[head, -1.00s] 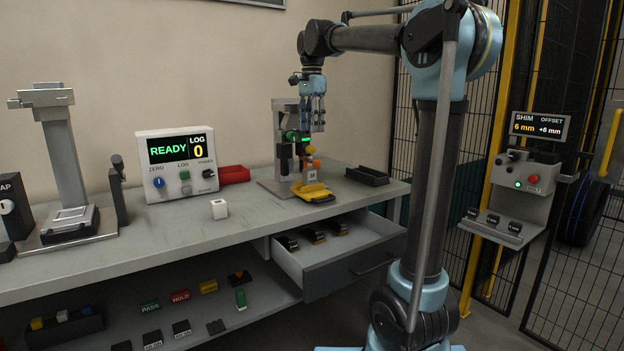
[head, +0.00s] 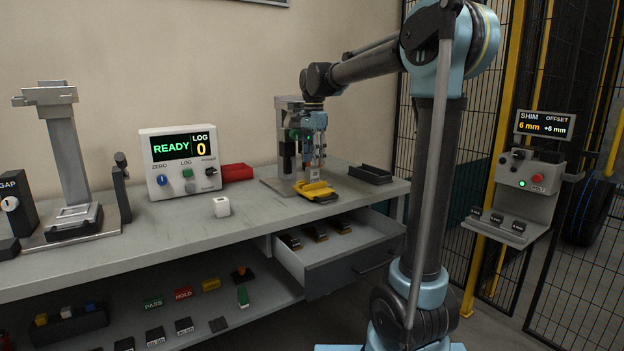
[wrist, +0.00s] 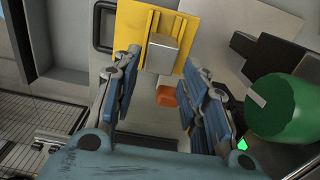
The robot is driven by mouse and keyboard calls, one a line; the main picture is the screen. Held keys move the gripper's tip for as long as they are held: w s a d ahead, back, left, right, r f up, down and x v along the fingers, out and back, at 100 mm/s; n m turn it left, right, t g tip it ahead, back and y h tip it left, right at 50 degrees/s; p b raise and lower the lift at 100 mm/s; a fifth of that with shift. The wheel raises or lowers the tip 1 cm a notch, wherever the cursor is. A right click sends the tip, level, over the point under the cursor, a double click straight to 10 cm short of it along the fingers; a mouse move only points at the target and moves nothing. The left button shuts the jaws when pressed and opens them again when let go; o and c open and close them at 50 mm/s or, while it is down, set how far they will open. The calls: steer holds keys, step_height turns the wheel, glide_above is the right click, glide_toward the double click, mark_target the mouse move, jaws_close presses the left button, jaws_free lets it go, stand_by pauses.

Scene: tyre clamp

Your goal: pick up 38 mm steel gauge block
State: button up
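A plain grey block, which looks like the steel gauge block, sits on a yellow holder (wrist: 188,28) in the wrist view; the block (wrist: 163,52) lies ahead of my fingertips. I cannot read a size on it. In the head view the yellow holder (head: 318,193) is at the foot of the grey clamp stand (head: 286,120), and a small grey block (head: 316,176) shows at its back. My gripper (head: 316,161) points down just above it. My gripper (wrist: 166,72) is open in the wrist view, its blue-padded fingers apart with nothing held between them.
A green cylinder (wrist: 292,106) is close to the right finger, and an orange part (wrist: 167,96) shows between the fingers. A black tray (head: 370,174) is right of the stand. A white cube (head: 221,206) lies on the bench. The open drawer (head: 345,262) juts out below.

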mark_target(313, 170)
steer(key=shift+f, duration=2.65)
jaws_close()
